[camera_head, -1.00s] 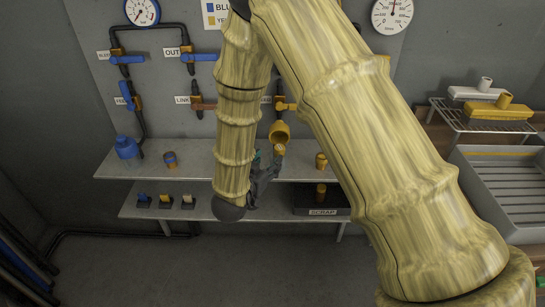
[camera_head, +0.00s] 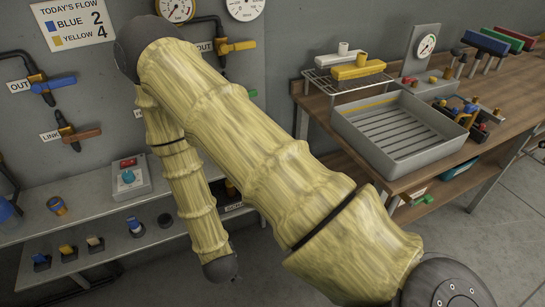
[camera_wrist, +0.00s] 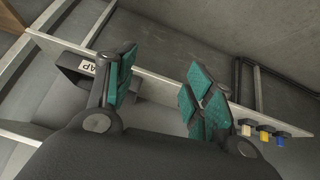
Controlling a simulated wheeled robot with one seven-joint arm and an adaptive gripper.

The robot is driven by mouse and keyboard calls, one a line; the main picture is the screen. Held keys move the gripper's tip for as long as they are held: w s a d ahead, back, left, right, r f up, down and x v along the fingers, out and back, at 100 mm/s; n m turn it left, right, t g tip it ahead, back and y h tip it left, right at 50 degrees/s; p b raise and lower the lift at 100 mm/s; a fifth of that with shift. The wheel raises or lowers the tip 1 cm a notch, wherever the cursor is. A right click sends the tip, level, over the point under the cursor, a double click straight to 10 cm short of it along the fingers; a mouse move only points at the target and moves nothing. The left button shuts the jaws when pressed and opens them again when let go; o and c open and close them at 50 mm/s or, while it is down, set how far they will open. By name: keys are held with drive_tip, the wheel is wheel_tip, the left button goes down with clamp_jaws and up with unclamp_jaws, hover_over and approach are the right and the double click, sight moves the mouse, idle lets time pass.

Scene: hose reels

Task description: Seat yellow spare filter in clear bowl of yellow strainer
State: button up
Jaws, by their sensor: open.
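A small yellow-topped piece (camera_head: 67,250), perhaps the spare filter, stands in a dark holder on the lower shelf, between a blue one (camera_head: 41,260) and a pale one (camera_head: 95,243). The wrist view shows the yellow one (camera_wrist: 264,133) in the same row, at right. My gripper (camera_wrist: 160,88) is open, with nothing between its teal pads, and sits above the shelf edge, apart from the row. In the head view my arm hides nearly all of it. The yellow strainer and its clear bowl cannot be made out; my arm covers that part of the wall.
A scrap box (camera_wrist: 75,72) is near my gripper's left finger. A grey tray (camera_head: 345,125) and a rack holding a yellow part (camera_head: 357,68) are on the right bench.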

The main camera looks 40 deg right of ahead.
drive_tip(key=s+d+f+n+g+y, duration=0.1)
drive_tip(key=s+f+g, duration=0.2)
drive_tip(key=s, duration=0.8)
drive_tip(key=s+d+f+n+g+y, duration=0.1)
drive_tip(key=s+f+g, duration=0.2)
drive_tip(key=s, duration=0.9)
drive_tip(key=shift+d+f+g+y, duration=0.4)
drive_tip(key=shift+f, duration=0.2)
drive_tip(key=shift+r, duration=0.1)
wheel_tip(320, 180, up, 2)
drive_tip(key=shift+r+p, duration=0.2)
drive_tip(key=shift+p, duration=1.05)
drive_tip(key=shift+w, duration=0.1)
